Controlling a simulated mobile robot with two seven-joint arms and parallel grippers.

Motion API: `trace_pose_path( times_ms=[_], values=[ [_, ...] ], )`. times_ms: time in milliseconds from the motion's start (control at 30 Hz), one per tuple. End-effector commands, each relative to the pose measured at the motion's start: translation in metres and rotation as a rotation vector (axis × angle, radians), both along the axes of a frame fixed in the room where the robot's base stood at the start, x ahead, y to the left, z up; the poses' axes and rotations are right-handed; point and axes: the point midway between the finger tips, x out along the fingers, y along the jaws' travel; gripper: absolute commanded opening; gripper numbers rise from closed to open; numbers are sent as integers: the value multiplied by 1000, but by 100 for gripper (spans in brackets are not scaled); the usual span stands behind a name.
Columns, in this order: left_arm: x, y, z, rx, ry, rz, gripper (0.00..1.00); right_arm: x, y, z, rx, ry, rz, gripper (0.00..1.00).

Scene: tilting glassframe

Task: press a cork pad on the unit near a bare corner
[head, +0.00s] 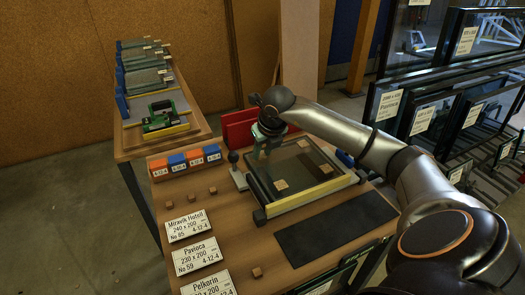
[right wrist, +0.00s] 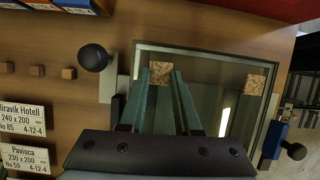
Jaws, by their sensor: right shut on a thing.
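The glass unit (head: 300,160) lies on a frame on the bench, with a yellow bar along its near edge. Cork pads sit at its near-left corner (head: 281,184) and near-right corner (head: 325,168). Another cork pad (right wrist: 231,77) lies toward its far-right corner in the right wrist view. My right gripper (right wrist: 161,70) is shut on a cork pad (right wrist: 160,75) at the far-left corner, over the glass. Whether this pad touches the glass I cannot tell. In the head view the right gripper (head: 264,145) hides that corner. My left gripper is not in view.
A black-knobbed clamp (head: 234,160) stands left of the unit. Small brown blocks (head: 188,194) and label cards (head: 195,258) lie on the left of the bench. Orange and blue boxes (head: 177,163) and a red holder (head: 238,128) stand behind. A dark mat (head: 335,228) lies in front.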

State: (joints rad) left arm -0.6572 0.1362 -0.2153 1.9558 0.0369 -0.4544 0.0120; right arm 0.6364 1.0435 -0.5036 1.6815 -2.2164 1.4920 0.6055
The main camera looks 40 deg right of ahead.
Motion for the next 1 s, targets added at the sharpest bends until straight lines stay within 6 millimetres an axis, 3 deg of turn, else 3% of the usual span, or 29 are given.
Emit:
trace_pose_path(
  times_ms=[167, 200, 500, 967, 1000],
  values=[
    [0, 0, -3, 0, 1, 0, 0, 0, 0, -3, 0, 0, 0, 0],
    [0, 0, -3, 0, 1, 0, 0, 0, 0, -3, 0, 0, 0, 33],
    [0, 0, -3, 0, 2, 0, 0, 0, 0, -3, 1, 1, 0, 67],
    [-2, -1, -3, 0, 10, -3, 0, 0, 1, -3, 1, 1, 1, 67],
    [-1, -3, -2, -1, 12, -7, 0, -2, 1, 4, 0, -2, 1, 67]
  ],
)
